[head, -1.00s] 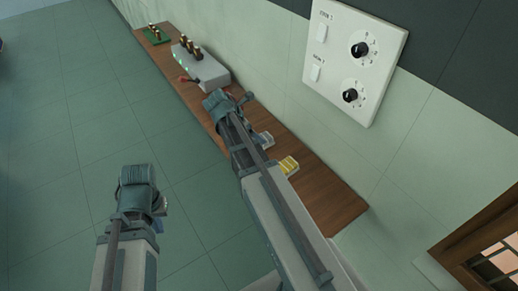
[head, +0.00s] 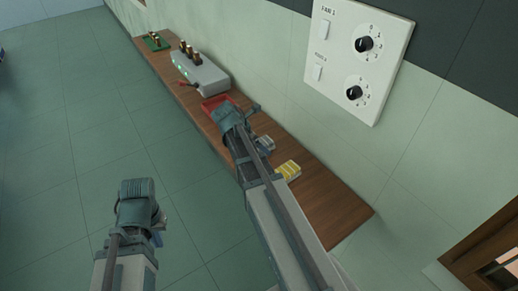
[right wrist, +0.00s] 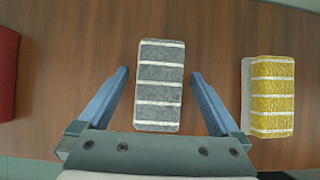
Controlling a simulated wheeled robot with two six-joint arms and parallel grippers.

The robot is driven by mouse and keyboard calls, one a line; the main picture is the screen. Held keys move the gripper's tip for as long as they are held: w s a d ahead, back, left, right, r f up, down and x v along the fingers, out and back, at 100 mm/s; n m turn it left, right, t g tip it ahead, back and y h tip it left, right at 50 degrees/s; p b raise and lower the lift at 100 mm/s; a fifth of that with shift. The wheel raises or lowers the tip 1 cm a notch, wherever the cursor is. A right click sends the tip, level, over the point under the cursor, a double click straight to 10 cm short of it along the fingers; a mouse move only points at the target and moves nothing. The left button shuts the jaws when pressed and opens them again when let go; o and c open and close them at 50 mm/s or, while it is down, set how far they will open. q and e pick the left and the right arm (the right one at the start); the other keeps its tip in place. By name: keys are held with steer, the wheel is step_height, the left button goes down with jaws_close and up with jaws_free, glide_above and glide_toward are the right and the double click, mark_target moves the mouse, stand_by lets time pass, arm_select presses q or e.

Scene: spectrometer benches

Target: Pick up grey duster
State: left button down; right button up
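The grey duster (right wrist: 160,85), a grey block with pale stripes, lies on the wooden bench in the right wrist view. My right gripper (right wrist: 158,92) is open, with one blue finger on each side of the duster and a gap on both sides. I cannot tell its height above the bench. In the head view the grey duster (head: 266,142) shows only partly beside my right arm. My left gripper (head: 159,226) hangs over the floor away from the bench; its fingers are mostly hidden.
A yellow duster (right wrist: 270,97) lies right of the grey one. A red tray (head: 213,103), a grey box with knobs (head: 201,74) and a green board (head: 155,42) stand farther along the bench. A switch panel (head: 358,55) is on the wall.

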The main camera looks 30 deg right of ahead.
steer(key=c, duration=1.4)
steer(key=shift+r, duration=0.15)
step_height(320, 180, up, 10)
steer(key=p, duration=1)
steer(key=o, duration=0.8)
steer(key=c, duration=0.4)
steer(key=shift+c, duration=0.2)
